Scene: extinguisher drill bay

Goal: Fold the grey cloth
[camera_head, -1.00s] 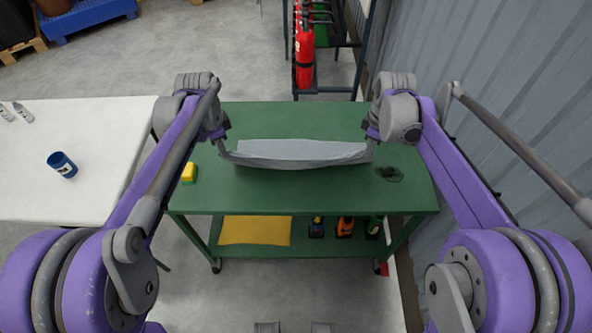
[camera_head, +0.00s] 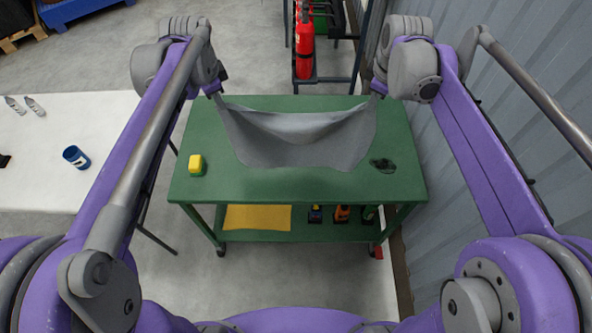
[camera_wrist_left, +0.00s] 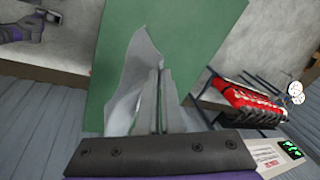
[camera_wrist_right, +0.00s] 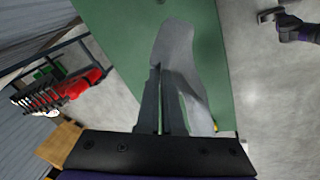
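The grey cloth (camera_head: 300,148) hangs between my two grippers above the green cart top (camera_head: 225,185), its upper edge sagging and its lower part draping towards the cart's near side. My left gripper (camera_head: 217,95) is shut on the cloth's left upper corner; the cloth (camera_wrist_left: 138,85) shows at its fingers (camera_wrist_left: 160,100) in the left wrist view. My right gripper (camera_head: 376,95) is shut on the right upper corner; the cloth (camera_wrist_right: 180,60) shows beside its fingers (camera_wrist_right: 165,98) in the right wrist view. Whether the lower edge touches the cart top is hard to tell.
The lower shelf holds a yellow cloth (camera_head: 257,217) and several bottles (camera_head: 342,213). A white table (camera_head: 40,180) with a blue cup (camera_head: 76,157) stands left. Red extinguishers (camera_head: 304,50) stand behind.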

